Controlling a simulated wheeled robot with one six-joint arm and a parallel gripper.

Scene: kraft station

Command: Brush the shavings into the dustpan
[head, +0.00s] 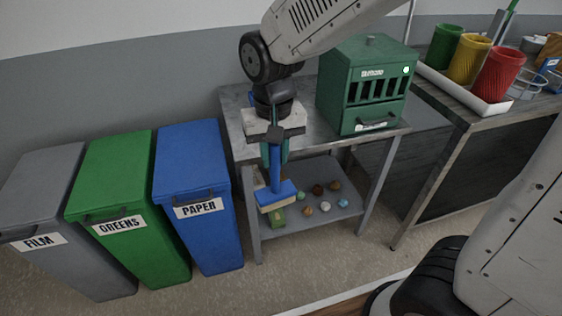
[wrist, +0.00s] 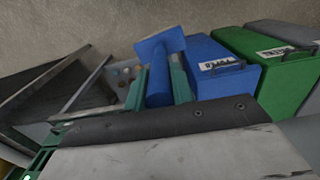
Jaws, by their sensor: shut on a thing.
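My gripper (head: 276,158) points down in front of the grey metal table and is shut on the handle of a blue brush (head: 275,183). The brush hangs head down, with a wide blue head and a pale strip along its lower edge, in front of the lower shelf. In the wrist view the brush (wrist: 160,65) stands between the green fingers of my gripper (wrist: 161,85). I cannot make out any shavings or a dustpan in either view.
The grey table (head: 237,140) bears a green slotted box (head: 362,90). Several small round things (head: 318,190) lie on its lower shelf (head: 335,212). Blue (head: 190,165), green (head: 115,185) and grey bins stand to the left. A bench (head: 455,150) stands right. Floor in front is clear.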

